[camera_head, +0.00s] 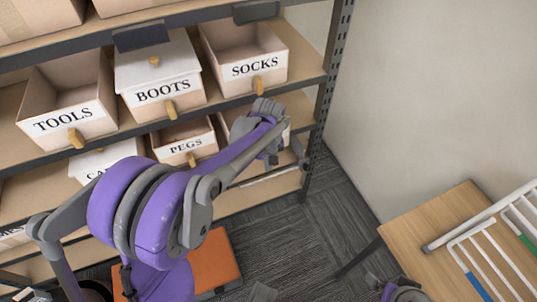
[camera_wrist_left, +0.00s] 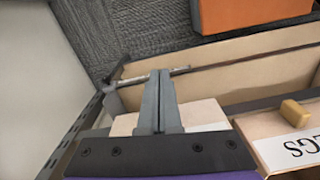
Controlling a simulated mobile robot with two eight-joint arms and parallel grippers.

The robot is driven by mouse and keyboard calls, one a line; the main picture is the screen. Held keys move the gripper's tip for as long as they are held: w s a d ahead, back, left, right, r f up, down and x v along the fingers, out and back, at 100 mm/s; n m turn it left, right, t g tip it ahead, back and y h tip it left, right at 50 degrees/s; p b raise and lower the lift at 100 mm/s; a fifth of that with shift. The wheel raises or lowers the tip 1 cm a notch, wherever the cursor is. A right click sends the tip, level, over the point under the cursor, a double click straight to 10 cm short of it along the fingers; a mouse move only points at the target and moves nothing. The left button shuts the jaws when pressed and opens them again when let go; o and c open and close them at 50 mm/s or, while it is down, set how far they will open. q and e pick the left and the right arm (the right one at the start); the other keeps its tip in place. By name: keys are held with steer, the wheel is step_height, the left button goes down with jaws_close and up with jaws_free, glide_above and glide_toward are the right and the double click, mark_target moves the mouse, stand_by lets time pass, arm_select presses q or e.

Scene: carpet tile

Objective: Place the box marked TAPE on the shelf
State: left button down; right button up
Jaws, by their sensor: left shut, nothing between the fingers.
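I cannot read TAPE on any box. A beige box (camera_head: 226,118) stands to the right of the PEGS box on the lower shelf, mostly hidden behind my left arm in the head view. In the left wrist view, a beige box (camera_wrist_left: 203,114) with a white strip lies behind my fingers. I cannot tell what its label says. My left gripper (camera_wrist_left: 160,76) is shut and empty, its fingers across the front of that box; touching or apart is unclear. It also shows at the end of the purple arm in the head view (camera_head: 271,157).
The shelf unit (camera_head: 305,92) holds the TOOLS (camera_head: 66,122), BOOTS (camera_head: 160,92) and SOCKS (camera_head: 254,70) boxes above the PEGS box (camera_head: 184,147). An orange-topped object (camera_head: 214,262) stands on the carpet. A wooden table (camera_head: 440,236) with a white rack is at right.

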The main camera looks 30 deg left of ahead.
arm_select(q)
steer(key=shift+w+a+f, duration=0.2)
steer(key=shift+w+a, duration=0.45)
steer(key=shift+w, duration=0.1)
steer(key=shift+w+a+f, duration=0.2)
steer(key=shift+w+a, duration=0.45)
steer(key=shift+w, duration=0.1)
steer(key=shift+w+a, duration=1.25)
steer(key=shift+w, duration=0.2)
steer(key=shift+s+d, duration=0.1)
steer(key=shift+s, duration=0.05)
